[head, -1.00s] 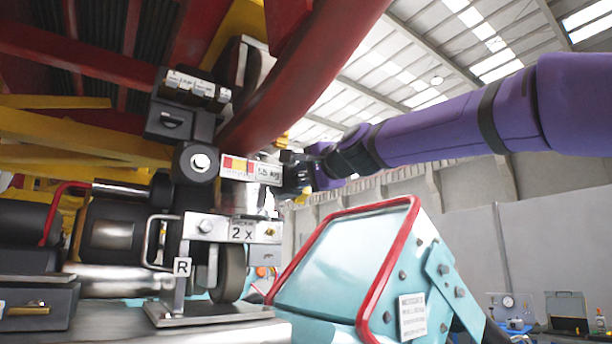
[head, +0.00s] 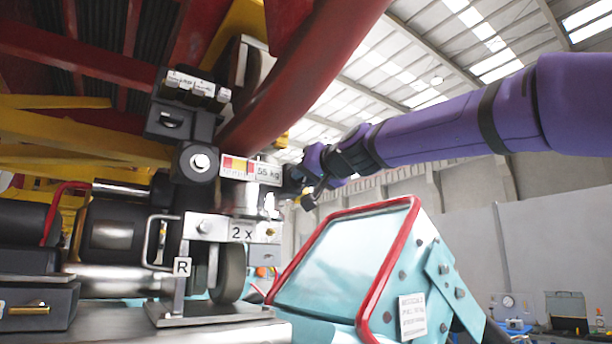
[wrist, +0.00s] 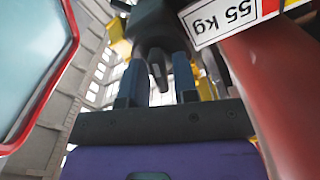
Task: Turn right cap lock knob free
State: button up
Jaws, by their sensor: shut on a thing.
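My gripper (head: 302,182) is at the right side of the black and silver cap assembly, just right of the "55 kg" label (head: 252,170). In the wrist view, its two dark blue fingers (wrist: 160,85) stand either side of a narrow black part of the lock knob (wrist: 158,76), and it is shut on it. The wider black body above it shows in the wrist view. In the head view the knob is mostly hidden by the gripper. The "55 kg" label shows upside down in the wrist view (wrist: 210,18).
Below my gripper stands a light-blue box with a red rim (head: 345,250). A curved red rail (head: 310,70) passes above it. Open hall lies to the right.

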jog(key=shift+f+n, duration=0.1)
jog(key=shift+n, duration=2.2)
jog(key=o, duration=0.6)
jog(key=shift+o, duration=0.2)
jog(key=v, duration=1)
jog(key=shift+s+d, duration=0.25)
jog(key=shift+s, duration=0.05)
